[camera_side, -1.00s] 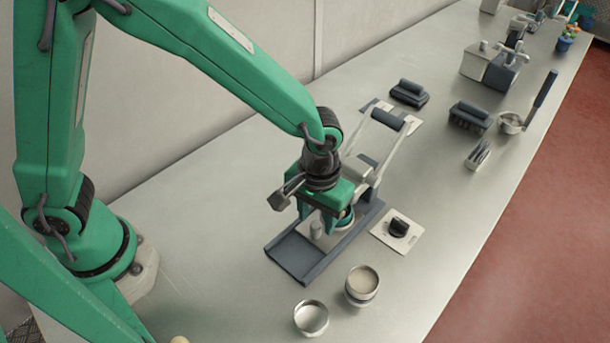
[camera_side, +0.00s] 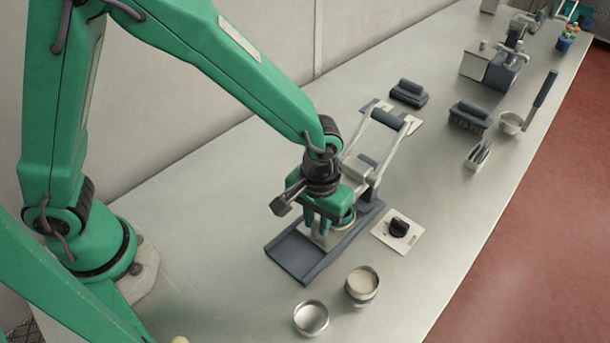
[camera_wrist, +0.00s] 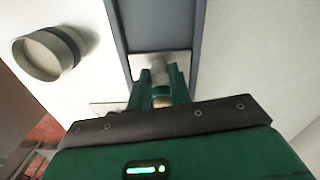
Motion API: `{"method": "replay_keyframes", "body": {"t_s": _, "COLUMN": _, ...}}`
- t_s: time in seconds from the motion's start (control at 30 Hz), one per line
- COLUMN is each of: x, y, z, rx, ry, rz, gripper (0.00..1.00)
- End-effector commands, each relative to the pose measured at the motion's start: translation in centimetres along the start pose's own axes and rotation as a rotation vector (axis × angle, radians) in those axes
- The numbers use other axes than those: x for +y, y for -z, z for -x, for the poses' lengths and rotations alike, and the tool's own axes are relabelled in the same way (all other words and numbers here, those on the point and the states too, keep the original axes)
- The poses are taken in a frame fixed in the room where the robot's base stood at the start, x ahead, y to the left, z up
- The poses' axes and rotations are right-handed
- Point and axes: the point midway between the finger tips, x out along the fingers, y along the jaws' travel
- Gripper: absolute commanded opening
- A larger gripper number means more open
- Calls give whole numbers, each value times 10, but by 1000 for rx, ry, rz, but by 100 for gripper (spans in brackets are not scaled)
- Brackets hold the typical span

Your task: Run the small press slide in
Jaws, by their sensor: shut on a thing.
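The small press stands mid-counter, with a dark channelled base (camera_side: 296,256), a column at the back and a raised U-shaped lever with a dark grip (camera_side: 388,118). Its slide, a pale metal plate (camera_wrist: 143,63) with an upright post (camera_wrist: 159,73), sits in the channel below my gripper. My gripper (camera_wrist: 160,96) points down over the slide, its green fingers shut on the post. In the side view my gripper (camera_side: 325,226) hides most of the slide. The front of the channel is bare. A round metal part shows just behind the fingers.
A filled round cup (camera_side: 362,284) and an empty-looking metal cup (camera_side: 311,318) stand in front of the press. A plate with a black knob (camera_side: 398,228) lies to its right. Dark blocks and other tools stand further back. The counter left of the press is clear.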

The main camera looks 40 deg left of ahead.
Motion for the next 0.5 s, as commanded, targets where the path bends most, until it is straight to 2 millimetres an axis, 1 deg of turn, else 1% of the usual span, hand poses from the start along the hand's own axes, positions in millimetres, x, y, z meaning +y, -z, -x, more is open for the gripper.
{"method": "replay_keyframes", "body": {"t_s": 0.2, "x": 4, "y": 22, "z": 0, "rx": 1, "ry": -1, "rz": 2, "gripper": 0}}
{"method": "replay_keyframes", "body": {"t_s": 0.3, "x": 5, "y": 30, "z": 0, "rx": 1, "ry": -1, "rz": 1, "gripper": 0}}
{"method": "replay_keyframes", "body": {"t_s": 0.5, "x": 6, "y": 34, "z": 1, "rx": 5, "ry": -4, "rz": 1, "gripper": 0}}
